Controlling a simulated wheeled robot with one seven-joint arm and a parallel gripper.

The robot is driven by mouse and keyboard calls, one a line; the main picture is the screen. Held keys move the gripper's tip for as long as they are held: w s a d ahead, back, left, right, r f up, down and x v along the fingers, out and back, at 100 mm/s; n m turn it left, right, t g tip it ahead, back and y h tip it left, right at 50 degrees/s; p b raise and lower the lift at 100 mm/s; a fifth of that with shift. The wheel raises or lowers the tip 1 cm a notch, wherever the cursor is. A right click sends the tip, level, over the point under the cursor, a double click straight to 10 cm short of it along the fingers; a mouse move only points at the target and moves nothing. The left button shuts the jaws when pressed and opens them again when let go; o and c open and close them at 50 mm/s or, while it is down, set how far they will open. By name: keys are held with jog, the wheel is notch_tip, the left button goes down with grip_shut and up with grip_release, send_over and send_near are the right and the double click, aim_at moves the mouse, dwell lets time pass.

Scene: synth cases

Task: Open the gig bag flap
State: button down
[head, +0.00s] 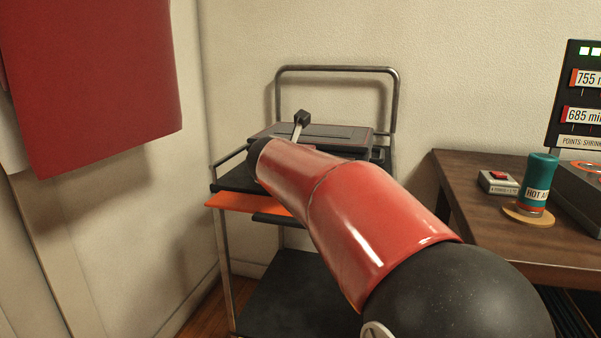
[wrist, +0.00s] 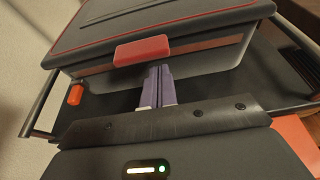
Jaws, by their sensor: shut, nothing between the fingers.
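A dark case (wrist: 165,37) with a thin red line around its lid lies on the cart; it looks like a flat box, and its lid looks down. It also shows in the head view (head: 335,133), partly behind my red arm. A red tab (wrist: 141,52) sits at the front edge of the lid. My gripper (wrist: 158,72) is shut and empty, its two greyish-purple fingers side by side. The fingertips point at the case front, just below and right of the tab's middle; I cannot tell whether they touch. My arm hides the gripper in the head view.
The cart has a metal rail (head: 337,69) at the back and a lower shelf (head: 290,290). A wooden table (head: 470,168) at right holds a teal canister (head: 539,172) and a red-buttoned box (head: 498,182). A red panel (head: 95,85) hangs at upper left.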

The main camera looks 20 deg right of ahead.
jog(key=shift+r, duration=0.6)
